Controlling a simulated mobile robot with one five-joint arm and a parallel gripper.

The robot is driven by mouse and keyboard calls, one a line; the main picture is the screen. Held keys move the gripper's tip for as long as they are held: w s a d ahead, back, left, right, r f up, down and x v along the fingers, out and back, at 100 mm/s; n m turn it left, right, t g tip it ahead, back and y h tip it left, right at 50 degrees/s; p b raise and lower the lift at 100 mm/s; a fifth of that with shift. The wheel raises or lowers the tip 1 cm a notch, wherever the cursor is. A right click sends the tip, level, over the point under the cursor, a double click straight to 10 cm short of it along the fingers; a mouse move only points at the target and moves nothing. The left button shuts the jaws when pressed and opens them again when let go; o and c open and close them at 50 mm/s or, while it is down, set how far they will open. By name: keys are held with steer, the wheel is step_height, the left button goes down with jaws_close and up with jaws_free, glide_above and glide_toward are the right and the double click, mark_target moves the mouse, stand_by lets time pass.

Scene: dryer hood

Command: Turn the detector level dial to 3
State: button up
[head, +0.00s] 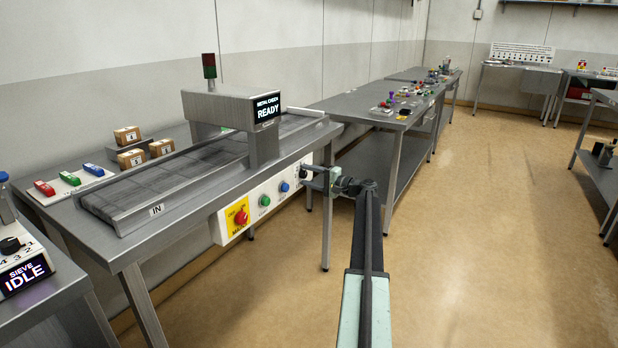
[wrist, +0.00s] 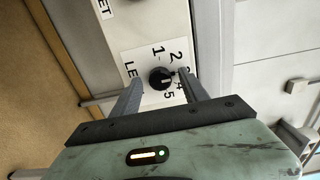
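The detector level dial (wrist: 160,78) is a round black knob on a white plate with numbers around it, in the wrist view. The 1 and 2 read clearly; the 3 is partly hidden by my right-hand finger, and 4 and 5 show beyond. A small pale mark shows on the knob, but I cannot tell exactly which number it faces. My gripper (wrist: 158,80) is open, with one finger on each side of the knob; I cannot tell if they touch it. In the head view my gripper (head: 312,177) is at the right end of the conveyor's front panel.
The metal detector (head: 232,106) reads READY above the conveyor (head: 170,172). A red emergency stop (head: 240,217), a green button (head: 265,200) and a blue button (head: 284,187) sit left of my gripper on the panel. The floor at right (head: 480,230) is clear.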

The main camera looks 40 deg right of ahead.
steer(key=v, duration=0.7)
steer(key=shift+s, duration=0.4)
steer(key=shift+d, duration=0.15)
